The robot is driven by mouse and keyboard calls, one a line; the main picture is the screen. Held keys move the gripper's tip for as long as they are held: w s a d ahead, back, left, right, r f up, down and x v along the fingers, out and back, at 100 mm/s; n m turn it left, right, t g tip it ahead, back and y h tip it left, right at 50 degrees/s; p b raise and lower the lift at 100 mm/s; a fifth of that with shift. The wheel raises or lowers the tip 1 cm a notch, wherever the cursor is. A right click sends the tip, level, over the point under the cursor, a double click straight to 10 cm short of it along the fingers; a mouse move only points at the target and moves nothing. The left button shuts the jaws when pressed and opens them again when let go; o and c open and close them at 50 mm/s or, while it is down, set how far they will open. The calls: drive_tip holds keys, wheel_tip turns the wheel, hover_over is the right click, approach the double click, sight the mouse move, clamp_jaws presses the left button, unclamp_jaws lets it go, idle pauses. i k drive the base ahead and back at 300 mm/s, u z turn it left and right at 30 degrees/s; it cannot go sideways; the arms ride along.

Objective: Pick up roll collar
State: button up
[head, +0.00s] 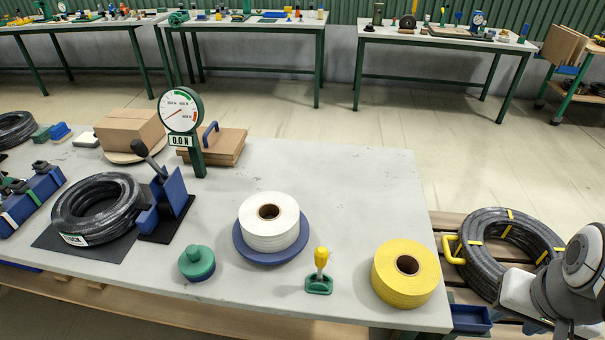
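No label marks a roll collar. A round green stepped piece (196,263) with a knob-like top sits near the front edge of the grey table, and it may be the collar. A white roll (268,226) with a brown core lies flat on a round blue plate (270,256) to its right. A yellow roll (404,276) with a dark core hole lies at the table's right front corner. My arm shows at the lower right, beyond the table's right edge. Its fingers cannot be made out, and nothing held by it is visible.
A yellow-handled tool (320,270) stands upright between the rolls. A gauge (183,115) on a green post stands behind. A black hose coil (100,208) and blue clamp (165,202) are left. A taped hose coil (505,250) lies on slats near my arm. The table's back right is clear.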

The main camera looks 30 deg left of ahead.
sight(195, 261)
drive_tip(key=z, duration=0.25)
drive_tip(key=k, duration=2)
drive_tip(key=u, duration=1.95)
drive_tip(key=i, duration=1.45)
drive_tip(key=u, duration=0.05)
